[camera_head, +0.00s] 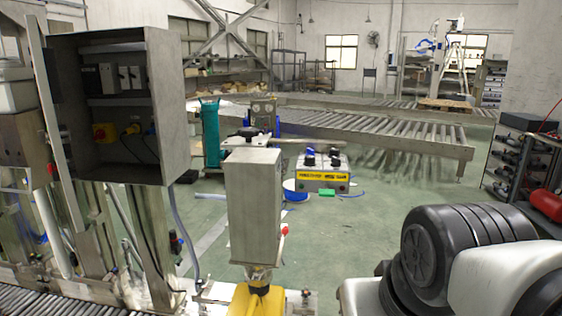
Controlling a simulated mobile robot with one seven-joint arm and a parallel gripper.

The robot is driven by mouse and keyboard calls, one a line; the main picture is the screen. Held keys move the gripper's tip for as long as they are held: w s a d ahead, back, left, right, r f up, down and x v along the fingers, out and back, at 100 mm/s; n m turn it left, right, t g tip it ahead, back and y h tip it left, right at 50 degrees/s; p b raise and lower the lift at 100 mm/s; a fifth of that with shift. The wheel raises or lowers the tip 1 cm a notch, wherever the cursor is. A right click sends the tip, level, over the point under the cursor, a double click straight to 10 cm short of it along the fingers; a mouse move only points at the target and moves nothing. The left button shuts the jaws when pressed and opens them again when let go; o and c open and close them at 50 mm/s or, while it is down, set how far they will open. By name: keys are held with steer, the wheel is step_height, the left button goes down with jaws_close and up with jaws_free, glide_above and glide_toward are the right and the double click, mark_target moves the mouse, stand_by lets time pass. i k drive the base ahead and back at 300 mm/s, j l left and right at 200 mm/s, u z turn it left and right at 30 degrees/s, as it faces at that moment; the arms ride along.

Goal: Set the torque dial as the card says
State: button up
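A small grey control box (322,183) stands in the middle of the view, beyond a tall metal housing. Dark knobs (309,157) sit on its top, and a yellow label strip with dark print runs across its front. The print is too small to read. I cannot tell whether one of these knobs is the torque dial. No card can be made out. My arm (440,250), with black ribbed and white parts, fills the lower right. My gripper is not in view.
The tall metal housing (254,205) on a yellow base stands in front, left of the control box. An open electrical cabinet (165,110) is at the left. Roller conveyors (375,130) cross the back. A shelf rack (515,155) stands at the right. Green floor (380,195) is clear right of the box.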

mark_target(310, 160)
steer(key=j+z, duration=0.4)
steer(key=k+j+z, duration=0.15)
steer(key=j+z, duration=0.15)
steer(key=z, duration=0.15)
